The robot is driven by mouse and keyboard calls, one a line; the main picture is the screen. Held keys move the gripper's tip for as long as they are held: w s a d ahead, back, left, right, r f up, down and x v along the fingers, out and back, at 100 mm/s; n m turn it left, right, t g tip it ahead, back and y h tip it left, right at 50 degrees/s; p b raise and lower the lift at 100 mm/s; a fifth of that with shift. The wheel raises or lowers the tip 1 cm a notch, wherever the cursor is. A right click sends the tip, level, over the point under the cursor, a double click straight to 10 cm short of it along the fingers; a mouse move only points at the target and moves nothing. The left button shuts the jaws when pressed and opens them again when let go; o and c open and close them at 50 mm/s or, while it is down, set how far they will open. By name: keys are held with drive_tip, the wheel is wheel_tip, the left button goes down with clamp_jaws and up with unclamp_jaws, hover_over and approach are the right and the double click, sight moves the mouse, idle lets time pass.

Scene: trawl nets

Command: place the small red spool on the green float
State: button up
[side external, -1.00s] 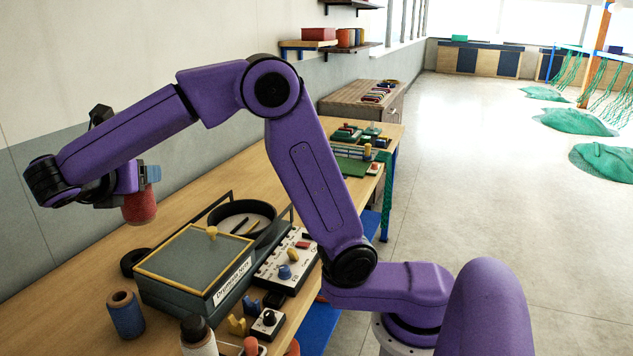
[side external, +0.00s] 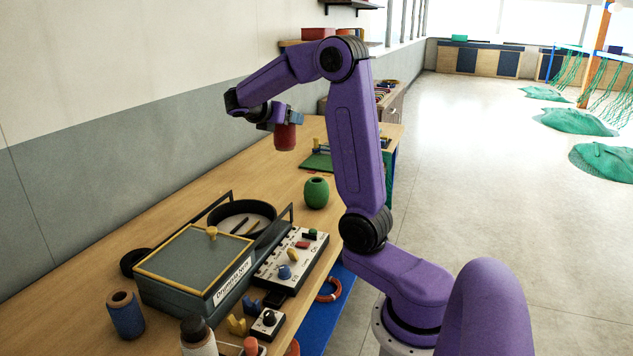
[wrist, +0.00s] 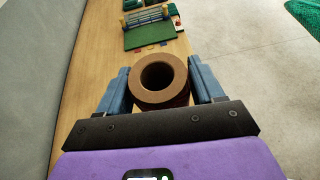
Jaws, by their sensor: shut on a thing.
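The small red spool (side external: 285,137) hangs upright in my gripper (side external: 279,125), clear above the bench. In the wrist view the spool's brown ring-shaped top (wrist: 158,80) shows between the two blue fingers of my gripper (wrist: 160,85). The green float (side external: 316,192) is a rounded green barrel shape with a dark top opening, standing on the bench. It is below the spool and a little to its right in the side view. The float does not show in the wrist view.
A grey box with yellow edging (side external: 195,262) and a round black pan (side external: 243,217) stand nearer on the bench. A white panel with coloured knobs (side external: 293,255) lies beside them. A blue spool (side external: 125,315) stands at the front left. A green mat (wrist: 150,38) lies farther along.

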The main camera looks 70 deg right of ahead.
drive_tip(key=s+d+m+g, duration=0.2)
drive_tip(key=s+d, duration=0.7)
drive_tip(key=shift+w+d+f, duration=1.35)
drive_tip(key=shift+d+f, duration=0.55)
drive_tip(key=shift+f, duration=1.15)
drive_tip(key=shift+w+d+f, duration=1.3)
drive_tip(key=shift+d+f, duration=0.65)
drive_tip(key=shift+f, duration=1.05)
drive_tip(key=shift+w+d+f, duration=1.35)
drive_tip(key=shift+d+f, duration=0.55)
drive_tip(key=shift+f, duration=1.15)
drive_tip(key=o, duration=1.1)
drive_tip(key=shift+f, duration=0.15)
drive_tip(key=shift+y, duration=0.3)
